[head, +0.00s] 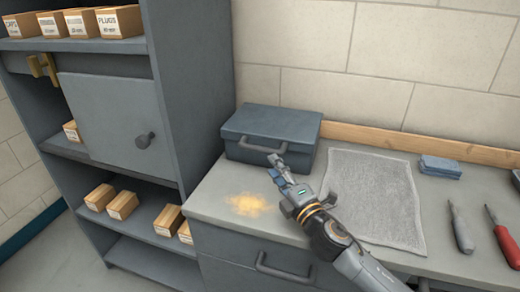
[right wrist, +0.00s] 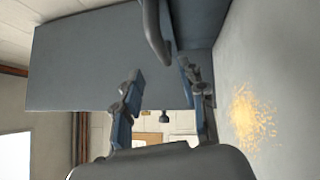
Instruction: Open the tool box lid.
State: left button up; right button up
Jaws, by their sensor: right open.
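The tool box (head: 275,126) is a dark blue-grey case on the counter against the wall, with its lid closed. A grey bar handle (head: 262,148) is on its front. My right gripper (head: 277,168) is in front of the box, near the handle, with its fingers toward it. The right wrist view shows its two fingers (right wrist: 160,84) apart with nothing between them. The curved handle (right wrist: 155,32) shows there just past the fingertips. I cannot tell whether a finger touches it. My left gripper is not in view.
A grey shelf cabinet (head: 185,90) rises left of the box. A grey cloth (head: 380,195) lies to the right, with a blue sponge (head: 440,166) and a red-handled tool (head: 502,238) beyond. An orange stain (head: 250,204) marks the otherwise clear front-left counter.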

aim_at(261, 151)
jog(key=b+x, duration=0.1)
jog(key=x, duration=0.3)
jog(key=b+x, duration=0.1)
jog(key=x, duration=0.3)
jog(key=shift+w+a+f, duration=0.15)
jog(key=shift+w+f, duration=0.05)
jog(key=shift+w, duration=0.15)
jog(key=shift+w+a, duration=0.1)
jog(key=shift+w, duration=0.05)
jog(key=shift+r, duration=0.1)
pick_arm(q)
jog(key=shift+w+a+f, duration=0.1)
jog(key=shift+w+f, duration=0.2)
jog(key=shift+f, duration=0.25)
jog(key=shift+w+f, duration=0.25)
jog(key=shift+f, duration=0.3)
pick_arm(e)
grip_shut()
